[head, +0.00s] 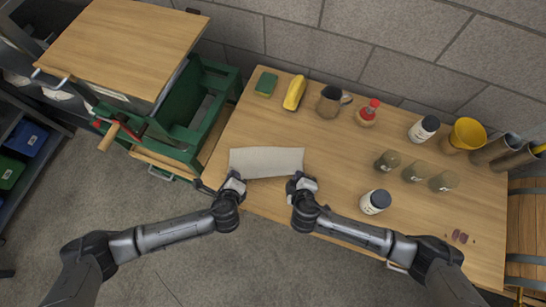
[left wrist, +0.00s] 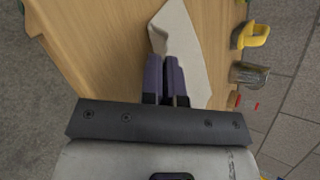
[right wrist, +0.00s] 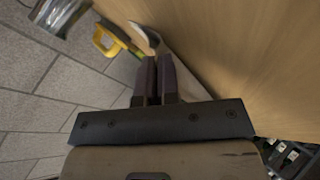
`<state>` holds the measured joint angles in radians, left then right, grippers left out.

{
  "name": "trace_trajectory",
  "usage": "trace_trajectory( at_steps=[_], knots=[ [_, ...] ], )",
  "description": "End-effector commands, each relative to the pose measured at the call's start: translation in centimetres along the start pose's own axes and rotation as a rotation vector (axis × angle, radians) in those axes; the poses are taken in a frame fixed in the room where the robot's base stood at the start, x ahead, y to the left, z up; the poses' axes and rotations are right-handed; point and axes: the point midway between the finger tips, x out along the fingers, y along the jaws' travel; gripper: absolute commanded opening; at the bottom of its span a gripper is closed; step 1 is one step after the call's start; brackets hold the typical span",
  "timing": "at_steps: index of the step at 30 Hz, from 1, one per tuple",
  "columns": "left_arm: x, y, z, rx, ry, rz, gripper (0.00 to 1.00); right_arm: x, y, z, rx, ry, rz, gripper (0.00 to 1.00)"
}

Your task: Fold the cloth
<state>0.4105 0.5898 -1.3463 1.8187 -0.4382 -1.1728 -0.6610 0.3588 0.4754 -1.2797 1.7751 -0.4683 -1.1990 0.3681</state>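The pale grey cloth (head: 266,162) lies near the front edge of the wooden table, as a wide, short strip. My left gripper (head: 237,177) is at its front left corner and my right gripper (head: 300,177) at its front right corner. In the left wrist view the fingers (left wrist: 166,62) are close together on the cloth (left wrist: 187,45). In the right wrist view the fingers (right wrist: 154,62) are also close together at the cloth (right wrist: 178,58), which has a curled end. Both look shut on it; the pinched edge itself is hidden by the fingers.
Behind the cloth stand a green sponge (head: 266,84), a yellow object (head: 295,93), a mug (head: 331,101) and a red-topped bottle (head: 368,112). Jars, a dark-lidded white bottle (head: 375,201) and a yellow cup (head: 465,134) stand right. A green machine (head: 195,120) adjoins the table's left side.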

Motion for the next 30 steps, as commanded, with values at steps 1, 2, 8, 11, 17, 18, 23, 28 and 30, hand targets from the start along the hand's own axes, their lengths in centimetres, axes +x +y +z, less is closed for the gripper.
trace_trajectory(
  at_steps=[1,2,8,11,17,18,23,28,30],
  knots=[
    [0.0,0.2,0.0,0.003,-0.004,0.000,0.00,0.1,0.0,0.1,0.001,-0.001,0.005,0.00],
    [0.0,0.2,0.0,0.003,-0.004,-0.001,0.00,0.0,0.0,0.1,0.002,-0.001,0.006,0.00],
    [0.0,0.2,0.1,0.004,-0.005,-0.001,0.00,0.0,0.0,0.1,0.003,0.000,0.007,0.00],
    [0.0,0.2,0.1,0.004,-0.005,-0.001,0.07,0.1,0.0,0.1,0.003,0.000,0.007,0.07],
    [0.0,0.1,0.0,0.004,-0.004,-0.002,0.26,0.0,0.0,0.1,0.003,0.001,0.006,0.26],
    [0.0,0.1,0.0,0.004,-0.004,-0.002,0.30,0.0,0.0,0.1,0.003,0.001,0.006,0.30],
    [0.0,0.1,0.0,0.003,-0.003,-0.002,0.45,0.0,0.0,0.0,0.003,0.001,0.005,0.45],
    [-0.5,0.0,0.3,0.003,-0.002,-0.001,0.47,-0.5,0.2,-0.3,0.005,0.003,0.003,0.47],
    [-1.3,-0.3,0.7,0.002,-0.003,-0.002,0.47,-1.3,0.5,-0.7,0.006,0.004,0.002,0.47]
  ],
)
